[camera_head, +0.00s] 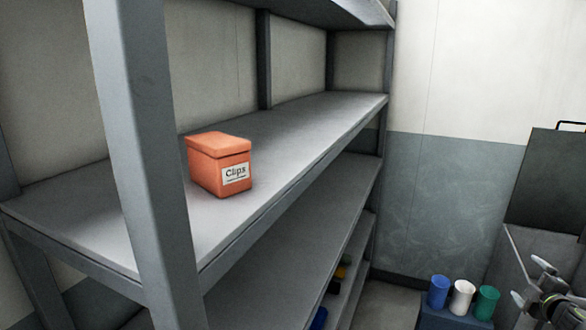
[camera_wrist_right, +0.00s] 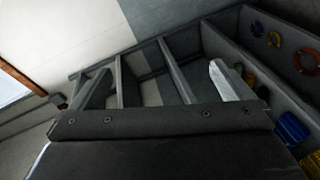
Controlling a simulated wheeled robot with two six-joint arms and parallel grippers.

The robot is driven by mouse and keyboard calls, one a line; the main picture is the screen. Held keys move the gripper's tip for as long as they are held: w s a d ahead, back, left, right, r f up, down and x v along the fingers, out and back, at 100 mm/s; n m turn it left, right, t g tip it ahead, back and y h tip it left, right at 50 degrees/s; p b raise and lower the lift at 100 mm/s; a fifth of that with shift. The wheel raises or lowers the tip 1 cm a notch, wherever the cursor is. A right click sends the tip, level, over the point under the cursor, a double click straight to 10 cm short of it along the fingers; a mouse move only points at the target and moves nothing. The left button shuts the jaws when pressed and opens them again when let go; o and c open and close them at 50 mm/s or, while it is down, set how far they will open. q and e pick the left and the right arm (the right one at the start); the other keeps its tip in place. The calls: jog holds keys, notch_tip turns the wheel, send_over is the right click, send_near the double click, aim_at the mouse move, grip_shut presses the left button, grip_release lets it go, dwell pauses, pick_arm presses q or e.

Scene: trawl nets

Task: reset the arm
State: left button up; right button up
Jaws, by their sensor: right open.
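My right gripper (camera_head: 529,282) shows at the lower right edge of the head view, with its two fingertips apart and nothing between them. In the right wrist view its two fingers (camera_wrist_right: 160,84) stand wide apart above the dark gripper body, also with nothing held. My left gripper is in neither view. An orange lidded box labelled "Clips" (camera_head: 218,165) stands upright on the grey shelf (camera_head: 300,122), far to the left of my right gripper and not touching it.
A metal rack post (camera_head: 150,150) rises in front of the shelf at left. Blue, white (camera_head: 462,297) and green cups stand together left of my right gripper. A dark panel (camera_head: 548,180) stands behind it. The shelf right of the box is bare.

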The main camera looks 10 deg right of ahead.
jog(key=s+d+f+m+g+h, duration=0.2)
jog(key=s+d+f+g, duration=0.15)
jog(key=s+f, duration=0.55)
jog(key=s+d+f+m+g+h, duration=0.1)
jog(key=s+d+f+m+g, duration=0.3)
jog(key=s, duration=0.9)
jog(key=s+d+f+m+g+h, duration=0.15)
jog(key=s+f, duration=0.25)
jog(key=s, duration=0.7)
jog(key=s+d+f+g, duration=0.3)
jog(key=s, duration=0.7)
jog(key=s+a+f+m+g+y, duration=0.1)
jog(key=s+a+f+y, duration=0.15)
jog(key=a+f, duration=0.95)
jog(key=s+a+f+m+g+y, duration=0.15)
jog(key=s+a+f, duration=0.25)
jog(key=a+f, duration=0.75)
jog(key=a+f+m+y, duration=0.1)
jog(key=a+f+y, duration=0.25)
jog(key=a, duration=1.35)
jog(key=a+f+y, duration=0.2)
jog(key=a+f, duration=0.3)
jog(key=a, duration=1.1)
notch_tip(320, 180, down, 9)
jog(key=b, duration=0.9)
jog(key=shift+a+t+b, duration=0.15)
jog(key=shift+t+b, duration=0.15)
jog(key=shift+t, duration=0.05)
